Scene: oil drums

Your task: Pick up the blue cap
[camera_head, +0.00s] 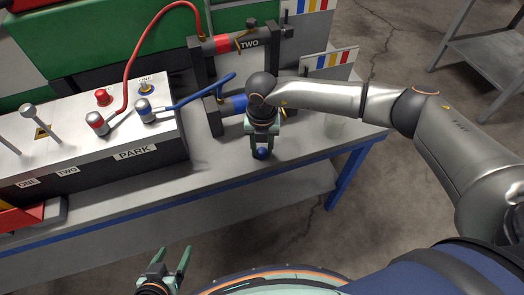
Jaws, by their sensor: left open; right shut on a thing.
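The blue cap (262,153) is a small round blue piece between the fingertips of my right gripper (263,147). The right gripper is shut on it and points down over the grey bench top (225,172), near the front edge. I cannot tell whether the cap touches the bench. The fingers hide part of the cap. My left gripper (176,262) is open and empty at the bottom of the view, in front of the bench and away from the cap.
A control box (128,172) with a red hose (132,62) and blue hose (190,101) stands left. A rack with a dark pipe marked TWO (248,43) and a blue-banded pipe is behind the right gripper. The bench top right of it is mostly clear.

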